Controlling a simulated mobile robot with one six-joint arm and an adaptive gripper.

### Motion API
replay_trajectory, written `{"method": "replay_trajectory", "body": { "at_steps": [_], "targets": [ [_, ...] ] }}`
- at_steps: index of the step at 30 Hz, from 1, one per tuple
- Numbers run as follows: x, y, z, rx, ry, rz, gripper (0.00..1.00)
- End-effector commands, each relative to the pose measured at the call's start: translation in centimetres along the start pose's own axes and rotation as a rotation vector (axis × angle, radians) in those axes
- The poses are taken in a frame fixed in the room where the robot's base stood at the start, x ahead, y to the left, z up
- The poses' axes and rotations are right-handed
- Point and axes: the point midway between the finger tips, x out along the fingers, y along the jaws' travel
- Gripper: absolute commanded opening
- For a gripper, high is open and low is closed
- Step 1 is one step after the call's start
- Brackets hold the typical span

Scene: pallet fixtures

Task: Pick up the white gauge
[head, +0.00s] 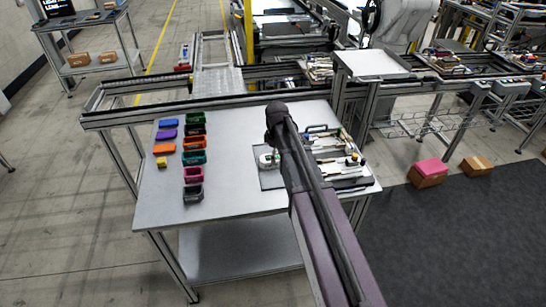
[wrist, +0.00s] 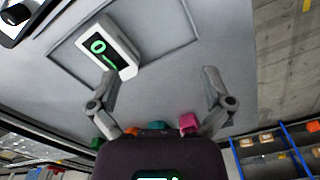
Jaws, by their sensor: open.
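The white gauge (wrist: 107,48) has a dark face with a green round mark and lies on a grey panel (wrist: 165,47) in the wrist view. In the head view, a small white item that looks like it (head: 266,161) sits at the left part of the dark tray (head: 271,181), just left of my arm. My gripper (wrist: 160,76) is open and empty. Its left fingertip appears close to the gauge's lower end, with the gauge outside the gap between the fingers. Contact cannot be told. My arm hides the gripper in the head view.
Several coloured bins (head: 193,173) and coloured blocks (head: 165,136) stand on the left of the table (head: 228,190). Tools (head: 335,160) lie right of my arm. A frame rail (head: 130,117) runs behind the table. The table between bins and tray is clear.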

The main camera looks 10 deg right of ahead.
Motion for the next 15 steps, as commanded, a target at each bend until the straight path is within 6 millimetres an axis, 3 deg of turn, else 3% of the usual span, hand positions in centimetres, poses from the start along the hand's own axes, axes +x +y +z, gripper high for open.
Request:
{"method": "replay_trajectory", "body": {
  "at_steps": [1,6,15],
  "targets": [
    [-1.0,2.0,-1.0,-0.072,0.000,0.000,1.00],
    [-2.2,5.4,-2.8,-0.295,0.000,0.000,1.00],
    [-3.0,7.9,-4.0,-0.487,0.000,0.000,1.00]
  ]
}}
